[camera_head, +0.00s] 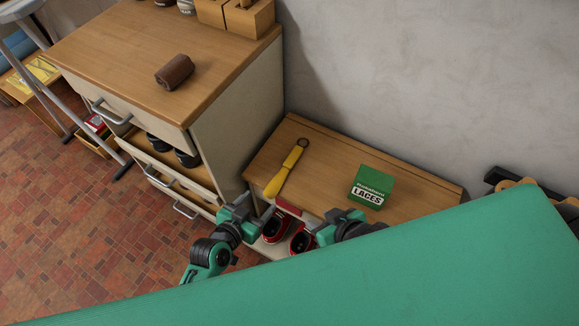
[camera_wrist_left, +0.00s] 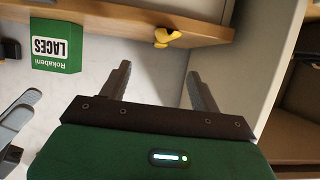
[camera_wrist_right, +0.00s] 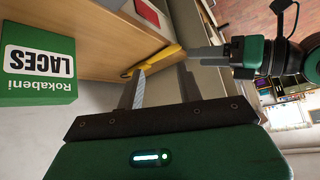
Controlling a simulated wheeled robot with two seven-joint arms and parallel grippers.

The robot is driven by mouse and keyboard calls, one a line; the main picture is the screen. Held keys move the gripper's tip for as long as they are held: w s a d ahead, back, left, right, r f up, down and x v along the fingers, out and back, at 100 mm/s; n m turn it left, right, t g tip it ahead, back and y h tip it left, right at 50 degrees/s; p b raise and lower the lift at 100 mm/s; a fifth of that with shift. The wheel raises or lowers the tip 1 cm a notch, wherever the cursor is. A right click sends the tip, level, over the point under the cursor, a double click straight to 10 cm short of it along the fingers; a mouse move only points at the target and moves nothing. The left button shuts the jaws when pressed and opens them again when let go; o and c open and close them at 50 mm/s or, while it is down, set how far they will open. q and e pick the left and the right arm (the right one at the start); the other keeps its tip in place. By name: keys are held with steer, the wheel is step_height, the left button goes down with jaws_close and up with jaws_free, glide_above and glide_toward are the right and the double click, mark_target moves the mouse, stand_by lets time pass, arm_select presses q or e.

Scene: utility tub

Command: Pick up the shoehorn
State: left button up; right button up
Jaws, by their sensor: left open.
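The yellow shoehorn (camera_head: 286,173) lies on the low wooden bench top (camera_head: 325,180), its ring end toward the wall and its broad end near the front edge. In the left wrist view only its yellow end (camera_wrist_left: 165,38) shows; in the right wrist view it lies at the shelf edge (camera_wrist_right: 158,58). My left gripper (camera_head: 258,214) is open and empty in front of the bench, short of the shoehorn; its fingers are spread (camera_wrist_left: 158,72). My right gripper (camera_head: 315,228) is further right, also in front of the bench, its fingers apart and empty (camera_wrist_right: 160,70).
A green laces box (camera_head: 371,187) stands on the bench right of the shoehorn. A taller wooden-topped cabinet (camera_head: 130,50) with pulled-out drawers stands left of the bench, a brown roll (camera_head: 174,72) on it. Red shoes (camera_head: 301,240) sit below the bench top. A wall rises behind.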

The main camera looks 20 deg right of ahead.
arm_select(q)
steer(key=b, duration=0.2)
glide_toward(282, 173)
steer(key=shift+w+d+f, duration=0.2)
steer(key=shift+d+f, duration=0.05)
steer(key=shift+d, duration=0.25)
steer(key=shift+w+d+f, duration=0.25)
steer(key=shift+d+f, duration=0.05)
steer(key=shift+d, duration=0.2)
steer(key=shift+w+a+b+x, duration=0.15)
steer(key=shift+b+x, duration=0.1)
steer(key=shift+x, duration=0.85)
steer(key=shift+w+a+b+x, duration=0.1)
steer(key=shift+b+x, duration=0.15)
steer(key=shift+x, duration=0.9)
steer(key=shift+w+d+f, duration=0.25)
steer(key=shift+w+d, duration=0.15)
steer(key=shift+w, duration=0.05)
arm_select(e)
steer(key=w+a+t+y, duration=0.2)
steer(key=a+t, duration=0.2)
steer(key=a, duration=0.2)
steer(key=shift+r+t+y, duration=0.3)
steer(key=shift+r+y, duration=0.1)
arm_select(q)
steer(key=c, duration=1.2)
steer(key=shift+r, duration=0.1)
